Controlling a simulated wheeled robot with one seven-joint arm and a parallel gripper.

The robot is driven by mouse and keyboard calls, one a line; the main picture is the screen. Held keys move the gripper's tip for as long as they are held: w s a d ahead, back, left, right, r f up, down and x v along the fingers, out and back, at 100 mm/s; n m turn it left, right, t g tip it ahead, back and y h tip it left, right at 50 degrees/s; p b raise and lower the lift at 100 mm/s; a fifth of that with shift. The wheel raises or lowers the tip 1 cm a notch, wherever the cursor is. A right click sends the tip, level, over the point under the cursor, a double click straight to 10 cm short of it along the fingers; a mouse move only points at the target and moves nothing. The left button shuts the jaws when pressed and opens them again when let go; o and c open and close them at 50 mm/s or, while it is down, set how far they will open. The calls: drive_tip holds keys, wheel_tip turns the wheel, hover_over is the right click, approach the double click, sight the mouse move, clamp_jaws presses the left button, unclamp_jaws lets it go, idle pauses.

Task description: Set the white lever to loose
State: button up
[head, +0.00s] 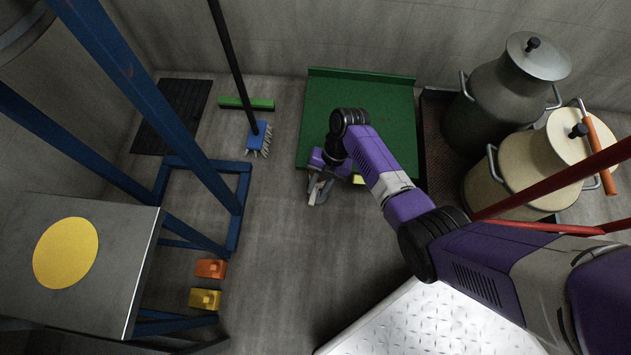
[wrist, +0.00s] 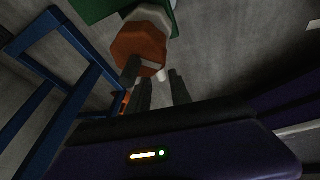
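My gripper (head: 318,190) points down near the front left of the green platform (head: 405,130) in the head view. In the wrist view its dark fingers (wrist: 155,78) stand apart, with a gap between them. A small white piece (wrist: 162,76), perhaps the end of the white lever, shows at that gap. It sits by an orange many-sided body (wrist: 138,42), with a pale many-sided part (wrist: 152,14) behind it. I cannot tell whether the fingers touch the white piece. The lever's full length and its setting are hidden; in the head view my arm covers that spot.
A blue frame (head: 232,215) and a steel table with a yellow disc (head: 66,252) stand left. Orange (head: 211,268) and yellow (head: 205,298) blocks lie near the frame. A broom (head: 257,138) leans behind. Large cans (head: 500,110) and red bars (head: 560,178) stand right.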

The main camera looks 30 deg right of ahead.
drive_tip(key=p+v, duration=0.1)
drive_tip(key=v, duration=0.3)
drive_tip(key=shift+d+r, duration=0.1)
drive_tip(key=shift+r, duration=0.1)
idle(0.3)
